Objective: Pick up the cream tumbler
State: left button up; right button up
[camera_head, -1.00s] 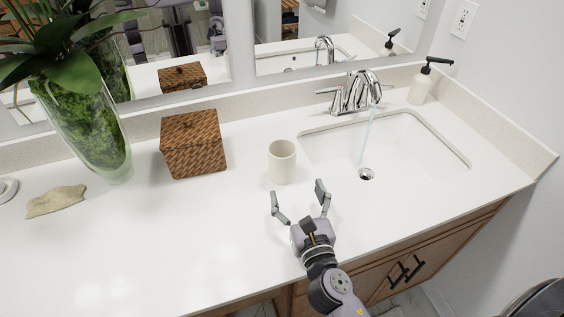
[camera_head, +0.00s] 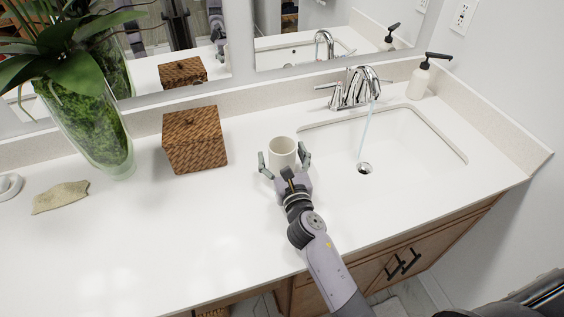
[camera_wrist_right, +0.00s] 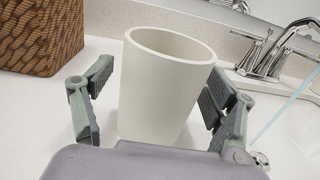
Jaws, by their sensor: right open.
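The cream tumbler (camera_head: 282,151) stands upright on the white counter, left of the sink. My right gripper (camera_head: 284,160) is open, with one finger on each side of the tumbler. In the right wrist view the tumbler (camera_wrist_right: 163,85) sits between the fingers of the right gripper (camera_wrist_right: 155,108), with a gap at the left finger. The right finger is very near the tumbler's side; I cannot tell whether it touches. The lower part of the tumbler is hidden by the gripper. My left gripper is not in view.
A brown woven box (camera_head: 194,140) stands left of the tumbler. The sink (camera_head: 400,145) is to the right, with water running from the chrome faucet (camera_head: 354,88). A soap dispenser (camera_head: 420,80), plant vase (camera_head: 90,125) and beige stone-like piece (camera_head: 60,197) stand farther off. The front left counter is clear.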

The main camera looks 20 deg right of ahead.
jog(key=shift+s, duration=0.1)
jog(key=shift+c, duration=0.4)
jog(key=shift+c, duration=0.7)
jog(key=c, duration=1.2)
jog(key=shift+r, duration=0.1)
